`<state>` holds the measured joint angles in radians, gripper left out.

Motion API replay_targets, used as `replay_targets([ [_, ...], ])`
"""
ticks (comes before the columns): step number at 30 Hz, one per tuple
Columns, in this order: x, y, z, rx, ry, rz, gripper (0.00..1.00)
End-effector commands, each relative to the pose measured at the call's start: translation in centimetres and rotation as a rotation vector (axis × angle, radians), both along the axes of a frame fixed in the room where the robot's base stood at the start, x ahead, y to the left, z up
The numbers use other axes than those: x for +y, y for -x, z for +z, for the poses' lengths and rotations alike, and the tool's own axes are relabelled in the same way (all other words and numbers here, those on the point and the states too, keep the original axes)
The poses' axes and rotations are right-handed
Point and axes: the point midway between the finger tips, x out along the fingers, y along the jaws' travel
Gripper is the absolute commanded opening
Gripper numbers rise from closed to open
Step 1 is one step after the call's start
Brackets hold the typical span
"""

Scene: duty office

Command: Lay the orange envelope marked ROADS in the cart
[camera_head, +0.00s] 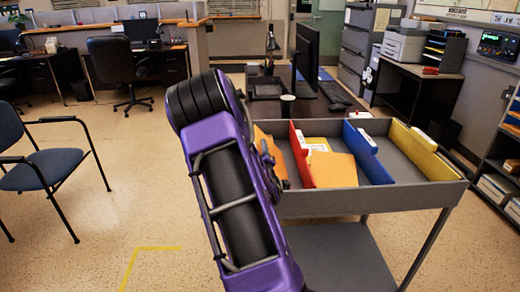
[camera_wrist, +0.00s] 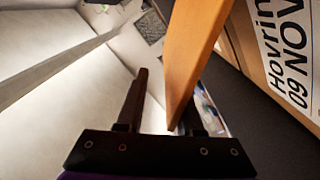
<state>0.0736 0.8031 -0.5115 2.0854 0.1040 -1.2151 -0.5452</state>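The cart (camera_head: 430,193) stands right of my arm, its grey top tray split by red (camera_head: 300,153), blue (camera_head: 367,153) and yellow (camera_head: 420,150) dividers. An orange envelope (camera_head: 334,170) lies between the red and blue dividers. More orange (camera_head: 271,136) shows left of the red divider, partly behind my arm. In the wrist view an orange, edge-on panel (camera_wrist: 192,55) reaches down between the fingers of my gripper (camera_wrist: 165,105), close to the right finger. A gap shows between it and the left finger. I cannot read ROADS anywhere. My fingers are hidden in the head view.
In the wrist view a brown surface with a printed label (camera_wrist: 285,45) is close on the right. A desk with a monitor (camera_head: 307,60) is behind the cart. A blue chair (camera_head: 55,170) stands left. Shelves (camera_head: 505,150) flank the cart's right.

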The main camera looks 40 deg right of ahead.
Motion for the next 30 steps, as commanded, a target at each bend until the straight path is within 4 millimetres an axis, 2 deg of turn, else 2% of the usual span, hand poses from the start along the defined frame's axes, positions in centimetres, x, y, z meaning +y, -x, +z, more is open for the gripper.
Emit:
replay_targets([
  [11,0.0,0.0,0.5,-0.001,0.001,0.0,0.42],
  [14,0.0,0.0,1.8,-0.003,0.001,0.0,0.42],
  [24,0.0,0.0,8.2,-0.004,0.0,0.0,0.42],
  [30,0.0,0.0,9.9,-0.001,0.0,0.001,0.42],
])
